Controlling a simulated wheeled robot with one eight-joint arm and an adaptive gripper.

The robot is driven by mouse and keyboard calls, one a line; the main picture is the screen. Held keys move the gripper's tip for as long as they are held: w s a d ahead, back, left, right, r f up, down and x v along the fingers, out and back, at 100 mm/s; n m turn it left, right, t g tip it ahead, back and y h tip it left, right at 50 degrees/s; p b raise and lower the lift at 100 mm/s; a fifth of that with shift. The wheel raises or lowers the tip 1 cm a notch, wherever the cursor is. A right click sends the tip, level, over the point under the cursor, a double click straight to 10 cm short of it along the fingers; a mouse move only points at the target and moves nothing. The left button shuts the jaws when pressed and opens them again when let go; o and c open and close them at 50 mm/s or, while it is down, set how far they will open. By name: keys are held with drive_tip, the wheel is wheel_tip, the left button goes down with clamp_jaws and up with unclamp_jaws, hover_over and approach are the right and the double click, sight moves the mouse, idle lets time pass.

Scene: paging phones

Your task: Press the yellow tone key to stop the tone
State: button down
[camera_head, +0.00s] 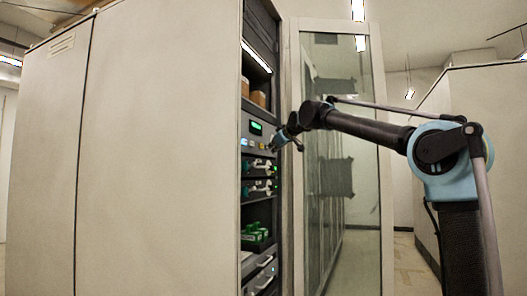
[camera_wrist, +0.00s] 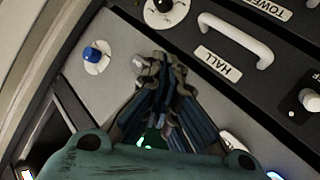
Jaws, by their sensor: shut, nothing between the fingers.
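My gripper (camera_head: 273,146) is shut and empty, in front of the rack's grey control panel (camera_head: 257,141). In the wrist view its closed fingertips (camera_wrist: 163,62) are over a light grey panel face (camera_wrist: 112,86), beside a pale round fitting that they partly cover. I cannot tell whether they touch the panel. A blue key (camera_wrist: 93,54) on a white round base is left of the fingertips. A green display (camera_head: 256,127) is lit on the control panel. I cannot make out a yellow key in either view; the fingers hide part of the panel.
A white handle (camera_wrist: 238,40) labelled HALL and a black-and-white knob (camera_wrist: 162,8) are near the fingers. An open glass door (camera_head: 340,190) stands right of the rack, behind my arm. Green items (camera_head: 254,234) sit on a lower shelf. A closed cabinet side (camera_head: 160,150) fills the left.

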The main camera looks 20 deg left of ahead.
drive_tip(key=d, duration=0.3)
drive_tip(key=shift+s+d, duration=0.15)
drive_tip(key=shift+d, duration=0.2)
idle(0.4)
drive_tip(key=s+d+f+m+g+h, duration=0.15)
drive_tip(key=s+d+f, duration=0.35)
drive_tip(key=d+f, duration=0.55)
drive_tip(key=s+d+f+m+g+h, duration=0.1)
drive_tip(key=s+d+f+m+h, duration=0.25)
drive_tip(key=d+f, duration=0.7)
drive_tip(key=s+d+f+m+g+h, duration=0.15)
drive_tip(key=s+d+f, duration=0.35)
drive_tip(key=d+f, duration=0.55)
drive_tip(key=s+d+f+m+g+h, duration=0.1)
drive_tip(key=s+d+f+m, duration=0.1)
drive_tip(key=s+d+f, duration=0.3)
drive_tip(key=s+d+f+m+g+h, duration=0.1)
drive_tip(key=s+d+f, duration=0.5)
drive_tip(key=s+f, duration=0.7)
drive_tip(key=s+d+f+m+g+h, duration=0.1)
drive_tip(key=s+d+f+m, duration=0.3)
drive_tip(key=s+f, duration=0.5)
wheel_tip(320, 180, down, 5)
drive_tip(key=shift+s+d+f+g, duration=0.25)
drive_tip(key=shift+d+g, duration=0.55)
drive_tip(key=shift+d, duration=0.45)
